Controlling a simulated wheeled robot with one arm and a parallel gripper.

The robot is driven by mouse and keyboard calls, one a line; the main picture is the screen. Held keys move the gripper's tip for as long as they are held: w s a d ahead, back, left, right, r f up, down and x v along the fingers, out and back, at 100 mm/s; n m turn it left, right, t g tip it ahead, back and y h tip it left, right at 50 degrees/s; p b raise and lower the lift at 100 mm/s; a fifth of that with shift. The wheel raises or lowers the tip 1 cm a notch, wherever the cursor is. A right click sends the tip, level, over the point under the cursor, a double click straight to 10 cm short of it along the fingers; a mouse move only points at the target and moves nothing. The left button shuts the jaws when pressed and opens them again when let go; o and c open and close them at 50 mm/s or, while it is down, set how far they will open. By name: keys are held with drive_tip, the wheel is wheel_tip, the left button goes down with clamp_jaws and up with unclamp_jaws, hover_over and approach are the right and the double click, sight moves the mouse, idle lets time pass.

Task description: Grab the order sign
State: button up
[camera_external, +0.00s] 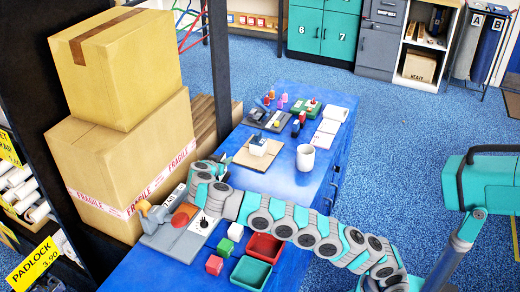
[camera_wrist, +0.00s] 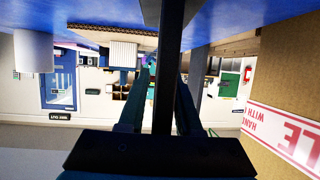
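My gripper (camera_external: 224,160) is low over the blue counter, beside the stacked cartons and left of a small white box on a tan board. In the wrist view my gripper's fingers (camera_wrist: 160,88) stand apart on either side of a dark upright bar, and I see nothing clearly held. I cannot tell what this bar is. A small white plate with dark marks (camera_external: 174,194) stands near the arm, by the cartons, and may be the order sign. Its text is too small to read, and my wrist partly crowds the view there.
A white mug (camera_external: 305,158) also shows in the wrist view (camera_wrist: 33,52). Green and red trays (camera_external: 250,272), small cubes and a grey tool board (camera_external: 178,242) lie at the near end.

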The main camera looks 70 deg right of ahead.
clamp_jaws()
drive_tip(key=shift+r, duration=0.1)
idle(0.4)
